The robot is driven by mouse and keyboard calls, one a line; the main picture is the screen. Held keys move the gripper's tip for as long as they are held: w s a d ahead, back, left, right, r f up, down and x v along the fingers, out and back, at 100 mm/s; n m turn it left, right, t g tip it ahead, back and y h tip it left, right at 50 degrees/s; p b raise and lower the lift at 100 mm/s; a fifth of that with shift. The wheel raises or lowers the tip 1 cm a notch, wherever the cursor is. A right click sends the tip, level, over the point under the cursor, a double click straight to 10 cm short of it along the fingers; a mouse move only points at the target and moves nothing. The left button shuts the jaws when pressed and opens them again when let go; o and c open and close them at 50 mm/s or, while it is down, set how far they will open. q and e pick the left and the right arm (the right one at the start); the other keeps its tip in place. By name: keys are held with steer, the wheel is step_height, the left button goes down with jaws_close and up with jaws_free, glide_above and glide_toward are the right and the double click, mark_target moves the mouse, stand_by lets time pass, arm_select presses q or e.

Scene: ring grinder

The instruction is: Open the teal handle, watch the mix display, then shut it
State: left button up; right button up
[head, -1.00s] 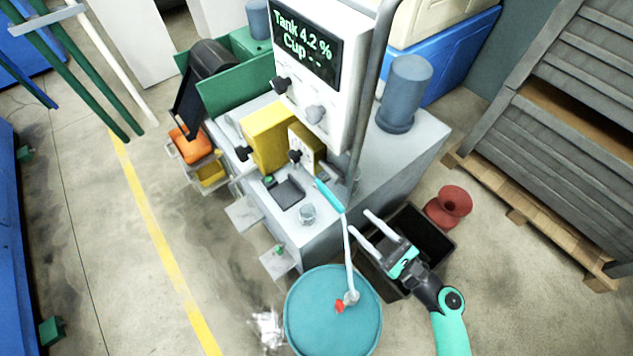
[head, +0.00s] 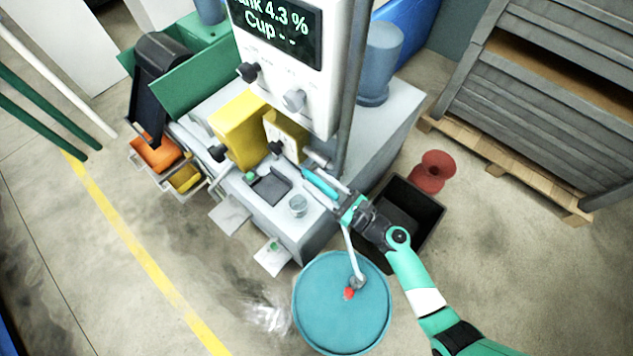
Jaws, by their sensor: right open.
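The teal handle (head: 320,184) is a short bar above the machine's right front edge, on the machine's grey top. My right gripper (head: 326,172) is open, with its fingers at the handle, one on each side as far as I can tell. Whether they touch it is unclear. The mix display (head: 278,28) is a black panel with green text on the white column. It reads "4.3 %" for the tank and "Cup - -", its top left cut off by the frame. My left gripper is not in view.
A teal drum (head: 342,312) with a pale pipe and red tip stands in front. A black bin (head: 418,211) and a red spool (head: 432,172) are at right, near stacked grey slabs (head: 545,75). A small clear cup (head: 298,205) stands on the machine. Floor at left is open.

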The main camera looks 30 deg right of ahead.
steer(key=shift+w+a, duration=0.15)
steer(key=shift+w, duration=0.25)
jaws_close()
stand_by(1.2)
